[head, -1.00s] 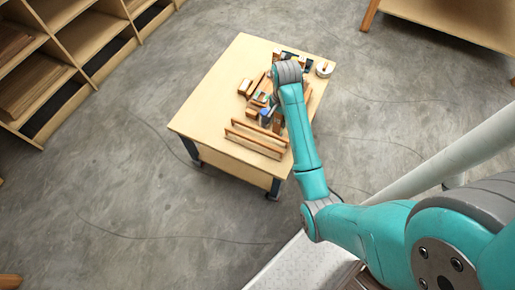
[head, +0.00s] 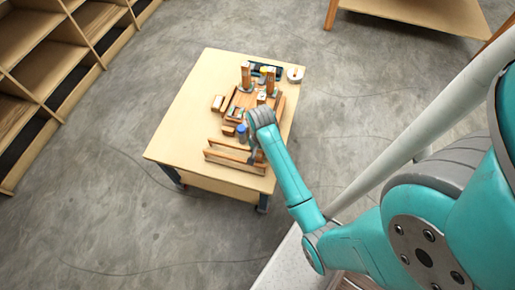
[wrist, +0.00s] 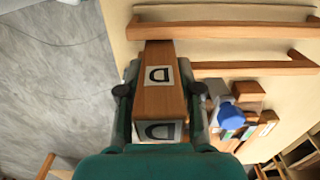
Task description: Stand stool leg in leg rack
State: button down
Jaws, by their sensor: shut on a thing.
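My gripper (wrist: 160,95) is shut on a wooden stool leg (wrist: 160,85), a square-sided block with a "D" label on its side and another on its near end. A finger presses each long side. In the head view, my gripper (head: 255,150) is over the table's front right part, by two parallel wooden rails (head: 233,157), and hides the leg. The rails also show in the wrist view (wrist: 230,28), just beyond the leg. Farther back, wooden posts (head: 246,76) stand upright at a wooden tray-like holder, perhaps the leg rack; I cannot tell for sure.
A blue-capped bottle (wrist: 230,113) and small wooden blocks (wrist: 248,90) are close to the right of my gripper in the wrist view. A white round roll (head: 295,74) sits at the back right of the table (head: 185,120). The table's left side is clear.

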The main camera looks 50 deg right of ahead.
jog(key=shift+f, duration=0.35)
jog(key=shift+f, duration=0.15)
jog(key=c, duration=0.8)
grip_release()
jog(key=shift+o, duration=0.2)
